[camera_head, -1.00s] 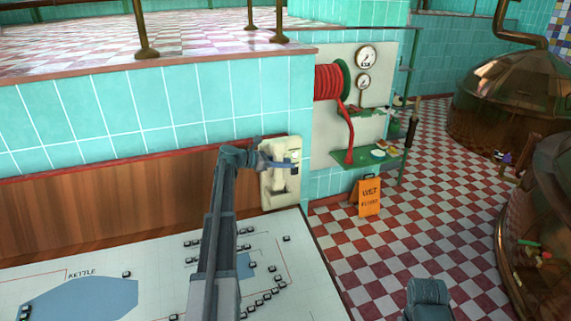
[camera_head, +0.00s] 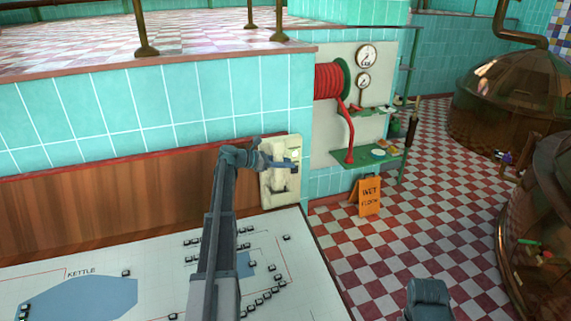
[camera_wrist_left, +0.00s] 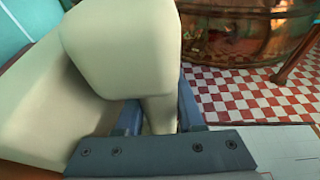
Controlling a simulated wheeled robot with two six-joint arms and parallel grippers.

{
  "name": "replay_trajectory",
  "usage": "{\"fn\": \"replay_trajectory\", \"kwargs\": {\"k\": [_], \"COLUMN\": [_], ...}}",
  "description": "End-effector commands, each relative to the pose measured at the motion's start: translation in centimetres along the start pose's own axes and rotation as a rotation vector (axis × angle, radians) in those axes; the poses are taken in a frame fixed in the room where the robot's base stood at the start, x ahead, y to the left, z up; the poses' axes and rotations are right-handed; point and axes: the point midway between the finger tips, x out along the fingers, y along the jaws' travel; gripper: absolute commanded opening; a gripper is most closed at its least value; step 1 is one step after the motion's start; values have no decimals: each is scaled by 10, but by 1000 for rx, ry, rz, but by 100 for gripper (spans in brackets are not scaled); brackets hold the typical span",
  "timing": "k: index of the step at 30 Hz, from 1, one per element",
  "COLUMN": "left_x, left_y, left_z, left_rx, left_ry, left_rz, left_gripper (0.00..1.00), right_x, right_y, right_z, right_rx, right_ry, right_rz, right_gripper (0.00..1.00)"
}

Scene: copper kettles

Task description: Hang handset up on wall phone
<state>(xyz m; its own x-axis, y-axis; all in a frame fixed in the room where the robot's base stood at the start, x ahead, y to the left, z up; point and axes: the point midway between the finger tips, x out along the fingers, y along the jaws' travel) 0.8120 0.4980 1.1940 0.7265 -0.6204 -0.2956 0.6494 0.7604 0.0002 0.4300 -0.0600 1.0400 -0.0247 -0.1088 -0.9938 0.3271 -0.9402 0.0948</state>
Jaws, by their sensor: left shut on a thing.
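The cream wall phone (camera_head: 268,196) is on the teal tiled wall at the right end of the wood panelling. My left gripper (camera_head: 286,164) is in front of it in the head view. In the left wrist view my left gripper (camera_wrist_left: 158,118) is shut on the narrow grip of the cream handset (camera_wrist_left: 122,42). The handset's thick end fills the upper middle of that view. The phone body (camera_wrist_left: 35,105) lies just left of it. I cannot tell whether handset and phone touch.
A white table (camera_head: 150,265) with a kettle diagram and small dark blocks lies below the phone. To the right are a red hose reel (camera_head: 330,82), a green shelf (camera_head: 375,154), an orange wet-floor sign (camera_head: 369,196) and copper kettles (camera_head: 500,95). The checkered floor between is mostly clear.

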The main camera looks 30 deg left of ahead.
Motion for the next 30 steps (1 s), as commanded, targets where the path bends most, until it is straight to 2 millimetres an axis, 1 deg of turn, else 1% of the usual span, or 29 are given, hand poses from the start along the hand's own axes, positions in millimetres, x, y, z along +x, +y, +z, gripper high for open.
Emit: {"fn": "replay_trajectory", "kwargs": {"k": [30], "left_x": [4], "left_y": [0], "left_z": [-14], "left_rx": [0], "left_ry": [-1], "left_rz": [0], "left_gripper": [0], "right_x": [15], "right_y": [-1], "right_z": [-1], "right_rx": [0], "right_ry": [0], "right_rz": [0], "right_gripper": [0]}}
